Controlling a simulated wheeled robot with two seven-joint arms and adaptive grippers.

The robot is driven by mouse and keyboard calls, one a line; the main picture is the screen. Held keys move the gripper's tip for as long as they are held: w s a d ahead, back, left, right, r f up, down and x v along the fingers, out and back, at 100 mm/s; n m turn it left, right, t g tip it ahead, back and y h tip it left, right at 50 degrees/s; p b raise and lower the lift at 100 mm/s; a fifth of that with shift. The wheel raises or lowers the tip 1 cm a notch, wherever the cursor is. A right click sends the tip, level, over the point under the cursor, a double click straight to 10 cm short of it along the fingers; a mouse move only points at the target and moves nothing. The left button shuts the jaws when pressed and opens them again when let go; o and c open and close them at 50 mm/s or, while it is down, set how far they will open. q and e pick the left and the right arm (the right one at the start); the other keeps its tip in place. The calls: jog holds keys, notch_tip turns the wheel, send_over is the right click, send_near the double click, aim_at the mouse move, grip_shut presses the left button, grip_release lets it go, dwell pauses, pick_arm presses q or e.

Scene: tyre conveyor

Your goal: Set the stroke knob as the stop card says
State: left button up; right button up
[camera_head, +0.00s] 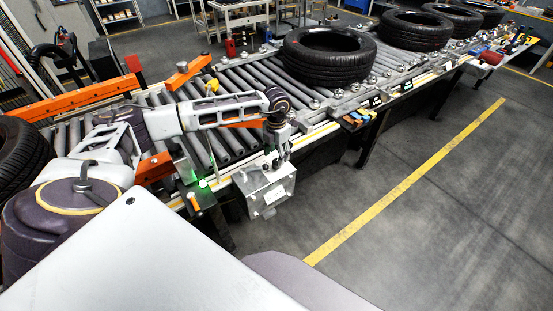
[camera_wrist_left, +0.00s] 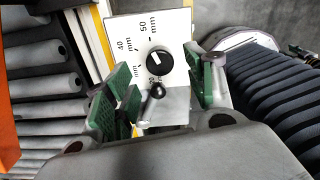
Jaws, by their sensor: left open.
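My left gripper (camera_head: 276,150) points down over a grey metal box (camera_head: 265,185) at the conveyor's front edge. In the left wrist view the gripper (camera_wrist_left: 157,68) is open, with a green-padded finger on each side of the black stroke knob (camera_wrist_left: 158,64). The knob has a white pointer mark and sits on a white scale plate (camera_wrist_left: 172,28) with 40 mm and 50 mm marks; other marks are partly covered. The exact pointer reading is unclear. I cannot make out a stop card. My right gripper is not in view.
The roller conveyor (camera_head: 232,88) runs behind the box and carries a tyre (camera_head: 330,55), with more tyres farther right. A green light (camera_head: 202,183) glows left of the box. Orange rails (camera_head: 75,100) stand at left. The floor (camera_head: 430,220) at right is clear.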

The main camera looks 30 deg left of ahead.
aim_at(276, 162)
pick_arm(q)
jog(key=shift+f, duration=1.85)
jog(key=shift+c, duration=0.5)
jog(key=c, duration=0.9)
